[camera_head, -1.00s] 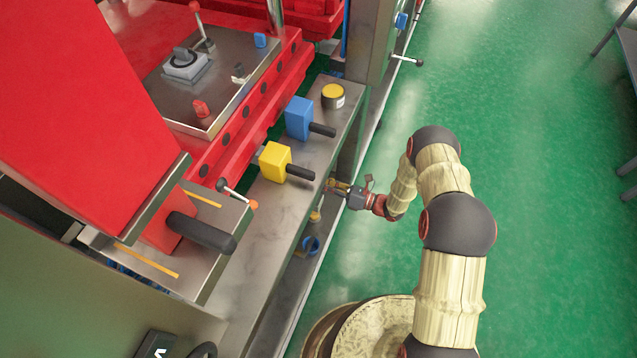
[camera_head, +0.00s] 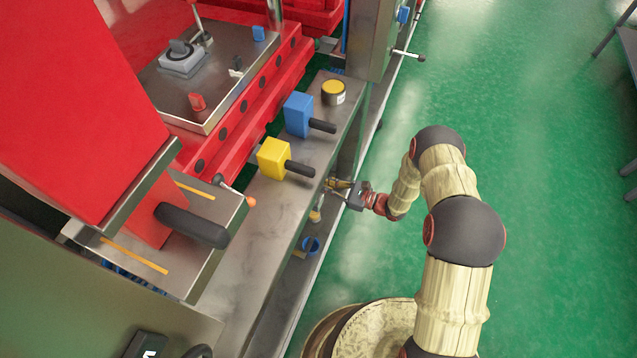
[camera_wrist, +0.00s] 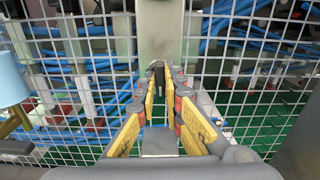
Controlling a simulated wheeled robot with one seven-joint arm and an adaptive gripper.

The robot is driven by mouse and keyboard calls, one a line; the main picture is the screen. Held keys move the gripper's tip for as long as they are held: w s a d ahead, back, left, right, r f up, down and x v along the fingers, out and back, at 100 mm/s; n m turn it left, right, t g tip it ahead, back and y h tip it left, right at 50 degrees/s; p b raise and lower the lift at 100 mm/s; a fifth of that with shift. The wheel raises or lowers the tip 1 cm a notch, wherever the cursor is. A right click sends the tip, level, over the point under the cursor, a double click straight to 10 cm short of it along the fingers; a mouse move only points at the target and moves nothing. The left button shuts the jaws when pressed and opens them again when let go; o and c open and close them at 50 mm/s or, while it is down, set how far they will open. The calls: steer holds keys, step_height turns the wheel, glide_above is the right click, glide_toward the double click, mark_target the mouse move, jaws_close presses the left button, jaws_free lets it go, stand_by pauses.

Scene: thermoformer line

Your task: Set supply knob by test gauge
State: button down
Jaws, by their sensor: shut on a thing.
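My gripper (camera_head: 338,184) is at the front edge of the metal bench, below the yellow block. In the wrist view its two yellow-padded fingers (camera_wrist: 157,72) converge in front of a grey upright post (camera_wrist: 160,35). They are shut on a small part there, mostly hidden between the fingertips. I cannot tell for certain that this part is the supply knob. No gauge dial or needle can be read.
The bench (camera_head: 270,215) carries a yellow block (camera_head: 273,157) and a blue block (camera_head: 298,115) with black handles. Wire mesh (camera_wrist: 250,75) with blue hoses behind stands before my gripper.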

steer(key=shift+n, duration=0.4)
steer(key=shift+n, duration=2.4)
steer(key=shift+n, duration=1)
steer(key=c, duration=2.3)
jaws_free()
steer(key=shift+c, duration=0.2)
steer(key=o, duration=0.4)
steer(key=shift+o, duration=0.5)
